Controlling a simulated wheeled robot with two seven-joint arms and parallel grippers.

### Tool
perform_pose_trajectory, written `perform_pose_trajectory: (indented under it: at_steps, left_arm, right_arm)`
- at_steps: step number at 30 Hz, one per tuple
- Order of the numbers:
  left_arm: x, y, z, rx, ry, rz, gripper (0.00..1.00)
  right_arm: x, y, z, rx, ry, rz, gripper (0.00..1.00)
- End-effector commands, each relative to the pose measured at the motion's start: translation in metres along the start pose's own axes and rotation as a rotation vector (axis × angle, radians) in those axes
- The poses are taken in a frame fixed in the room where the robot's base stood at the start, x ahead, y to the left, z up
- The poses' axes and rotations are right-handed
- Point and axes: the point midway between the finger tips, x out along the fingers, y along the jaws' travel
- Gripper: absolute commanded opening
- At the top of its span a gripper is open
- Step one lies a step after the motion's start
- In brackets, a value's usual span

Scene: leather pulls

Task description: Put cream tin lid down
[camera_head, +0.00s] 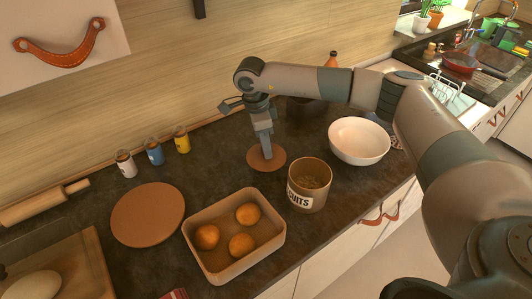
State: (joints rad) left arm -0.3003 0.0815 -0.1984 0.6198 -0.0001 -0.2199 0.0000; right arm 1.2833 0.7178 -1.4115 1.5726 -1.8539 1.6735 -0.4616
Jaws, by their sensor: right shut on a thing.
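A small round brown lid (255,161) is in my right gripper (267,152), behind and left of a cream tin (311,198). My right gripper points down and is shut on the lid at its middle. The lid lies flat, at or close to the dark counter; I cannot tell whether it touches. The tin is open, stands upright, holds something brown and has a label reading "CUITS". My left gripper is not in view.
A baking dish (205,262) with three orange-brown rolls stands in front of the lid. A round terracotta board (148,214) lies left. A white bowl (358,140) stands right. Small jars (154,152) line the wall. Bare counter surrounds the lid.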

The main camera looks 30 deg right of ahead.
Motion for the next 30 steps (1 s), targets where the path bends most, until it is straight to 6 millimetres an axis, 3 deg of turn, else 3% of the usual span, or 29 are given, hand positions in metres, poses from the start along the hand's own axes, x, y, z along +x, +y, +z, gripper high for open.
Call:
perform_pose_trajectory:
  at_steps: [12, 24, 25, 27, 30]
  left_arm:
    - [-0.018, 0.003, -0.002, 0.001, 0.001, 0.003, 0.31]
    - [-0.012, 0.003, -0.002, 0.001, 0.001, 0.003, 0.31]
    - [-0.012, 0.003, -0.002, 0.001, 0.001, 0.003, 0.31]
    - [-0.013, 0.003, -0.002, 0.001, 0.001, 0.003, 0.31]
    - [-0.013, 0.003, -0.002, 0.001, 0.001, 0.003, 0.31]
  right_arm:
    - [0.035, 0.001, 0.005, -0.001, 0.000, 0.002, 0.03]
    - [0.041, 0.001, 0.006, 0.000, 0.000, 0.000, 0.03]
    - [0.040, 0.001, 0.006, 0.000, 0.000, 0.000, 0.28]
    - [0.039, 0.001, 0.006, 0.000, 0.000, 0.000, 0.45]
    - [0.039, 0.001, 0.006, 0.000, 0.000, 0.001, 0.45]
